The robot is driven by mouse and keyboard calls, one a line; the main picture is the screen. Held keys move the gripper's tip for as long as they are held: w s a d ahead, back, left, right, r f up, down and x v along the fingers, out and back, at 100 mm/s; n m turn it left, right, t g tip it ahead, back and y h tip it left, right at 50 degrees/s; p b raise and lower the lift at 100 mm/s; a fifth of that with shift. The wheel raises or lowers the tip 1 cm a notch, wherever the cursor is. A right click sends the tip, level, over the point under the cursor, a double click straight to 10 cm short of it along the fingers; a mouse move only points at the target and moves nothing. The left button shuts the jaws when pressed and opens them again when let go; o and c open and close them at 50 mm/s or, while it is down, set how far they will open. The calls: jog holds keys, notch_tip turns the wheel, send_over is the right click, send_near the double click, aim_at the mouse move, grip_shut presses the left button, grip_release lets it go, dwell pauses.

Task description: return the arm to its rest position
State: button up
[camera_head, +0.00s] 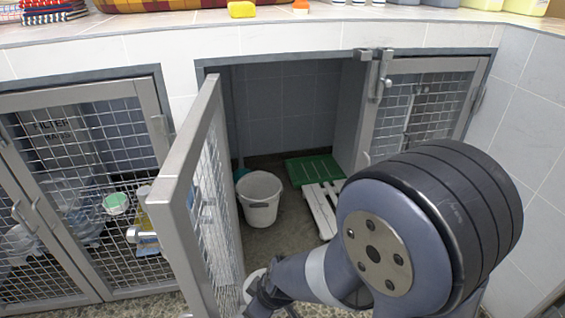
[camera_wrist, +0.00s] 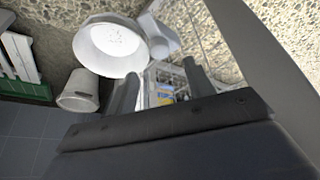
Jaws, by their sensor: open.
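My arm (camera_head: 375,250) reaches from the lower right of the head view toward the open middle kennel door. My gripper (camera_wrist: 160,78) shows in the wrist view with its two dark fingers apart and nothing between them. In the head view its end is low, just right of the door's lower edge, and the fingers are hard to make out. Part of a white round thing, likely this bowl, shows beside my gripper in the head view.
The mesh door (camera_head: 215,200) stands open close to my arm's left. A counter (camera_head: 150,27) with items runs above. Side kennels look shut.

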jog(key=b+x, duration=0.5)
jog(key=x, duration=0.2)
jog(key=shift+d+f, duration=0.1)
jog(key=shift+f, duration=0.2)
jog(key=shift+r+n, duration=0.15)
jog(key=shift+n, duration=0.15)
jog(key=n+g, duration=0.1)
jog(key=n, duration=0.3)
jog(key=shift+w+g+y, duration=0.15)
jog(key=shift+g+y, duration=0.25)
jog(key=n+g, duration=0.1)
jog(key=n, duration=0.3)
jog(key=shift+w+r+n+g+p, duration=0.1)
jog(key=shift+r+n+g+p, duration=0.05)
jog(key=shift+n+g+p, duration=0.2)
jog(key=n+g+p, duration=0.1)
jog(key=n+p, duration=0.2)
jog(key=shift+r+h, duration=0.1)
jog(key=shift+h, duration=0.2)
jog(key=n+g+p, duration=0.1)
jog(key=n+p, duration=0.1)
jog(key=p, duration=0.1)
jog(key=n+h+p, duration=0.1)
jog(key=n+p, duration=0.2)
jog(key=shift+w+g, duration=0.1)
jog(key=shift+g, duration=0.25)
jog(key=shift+v, duration=1.4)
jog(key=shift+w, duration=0.1)
